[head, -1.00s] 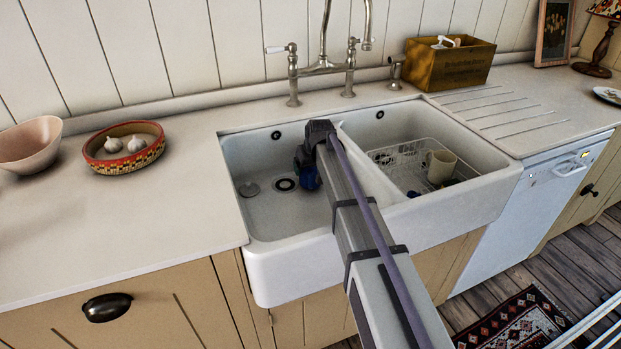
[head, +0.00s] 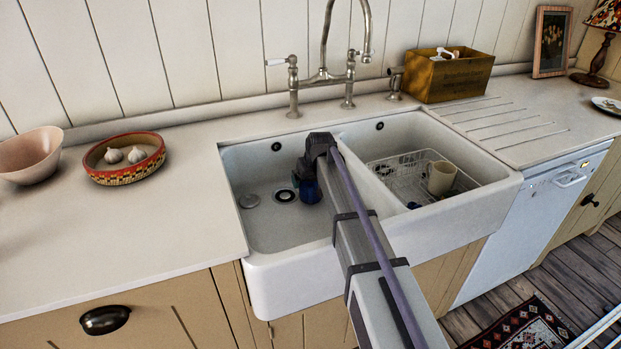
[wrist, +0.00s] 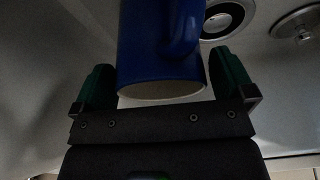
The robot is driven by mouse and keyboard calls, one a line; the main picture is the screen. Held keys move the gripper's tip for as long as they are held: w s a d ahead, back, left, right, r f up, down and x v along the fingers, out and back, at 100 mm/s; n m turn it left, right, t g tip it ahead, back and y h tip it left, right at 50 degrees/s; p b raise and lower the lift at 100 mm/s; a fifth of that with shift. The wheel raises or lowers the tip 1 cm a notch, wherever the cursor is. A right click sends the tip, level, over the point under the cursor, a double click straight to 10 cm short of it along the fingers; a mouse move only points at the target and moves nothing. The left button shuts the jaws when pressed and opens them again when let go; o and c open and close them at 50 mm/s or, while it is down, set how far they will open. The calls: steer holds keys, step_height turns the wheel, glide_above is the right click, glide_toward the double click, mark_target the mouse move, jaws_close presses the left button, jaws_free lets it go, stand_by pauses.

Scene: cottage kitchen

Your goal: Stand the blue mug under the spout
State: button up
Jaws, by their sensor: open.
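The blue mug (head: 311,191) is in the left basin of the white sink (head: 268,265), mostly hidden behind my arm in the head view. In the wrist view the mug (wrist: 150,50) lies between the two green-padded fingers of my gripper (wrist: 163,85). Its pale round end faces the camera and its handle is toward the upper right. My gripper is open around it; I cannot tell whether either finger touches it. The gripper's fingers are hidden or too small to make out in the head view. The tap's curved spout (head: 366,55) is above the back of the sink, near the divider.
The right basin holds a wire rack (head: 400,172) with a cream mug (head: 441,178). The left basin has a drain (head: 284,196) and a loose plug (head: 249,201). A garlic bowl (head: 124,172) and pink bowl (head: 30,158) are left; a wooden box (head: 449,77) is back right.

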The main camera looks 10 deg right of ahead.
steer(key=p+v, duration=0.8)
steer(key=v, duration=0.3)
steer(key=shift+p, duration=0.4)
steer(key=s+r+g+p, duration=0.1)
steer(key=s+p, duration=0.1)
steer(key=s, duration=0.8)
steer(key=s+r+m+g+p, duration=0.1)
steer(key=s+g, duration=0.1)
steer(key=s, duration=0.8)
steer(key=s+r+m+g+p, duration=0.1)
steer(key=s+r+p, duration=0.1)
steer(key=s, duration=0.9)
steer(key=shift+s+a+r+h+p, duration=0.1)
steer(key=shift+a+h+p, duration=0.2)
steer(key=shift+a+h, duration=0.1)
